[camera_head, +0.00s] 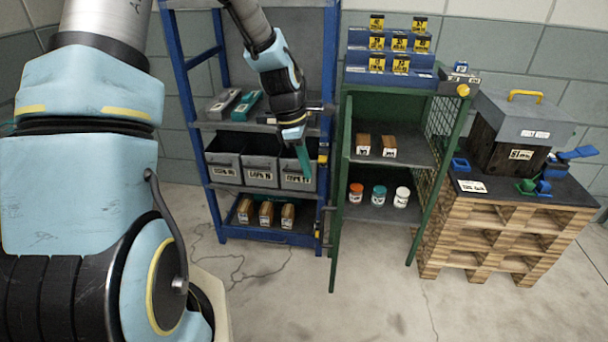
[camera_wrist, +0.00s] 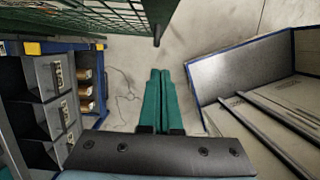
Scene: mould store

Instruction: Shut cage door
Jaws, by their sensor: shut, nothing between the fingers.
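The green cage (camera_head: 388,220) stands open at the front in the head view, with mesh on its right side. Its door (camera_head: 337,215) appears nearly edge-on as a tall green frame at the cage's left, swung out toward me. A green mesh panel, apparently the door (camera_wrist: 95,14), crosses the top left of the wrist view. My gripper (camera_head: 306,172) hangs left of the door, in front of the blue rack. Its teal fingers (camera_wrist: 158,97) are together, point down and hold nothing. A gap shows between fingers and mesh in the wrist view; contact elsewhere cannot be told.
The blue rack (camera_head: 196,110) with grey bins (camera_head: 260,170) stands close left of the cage. Jars (camera_head: 379,196) and wooden blocks stand on the cage shelves. A pallet stack (camera_head: 490,235) with a grey-lidded box is at right. The floor in front is clear.

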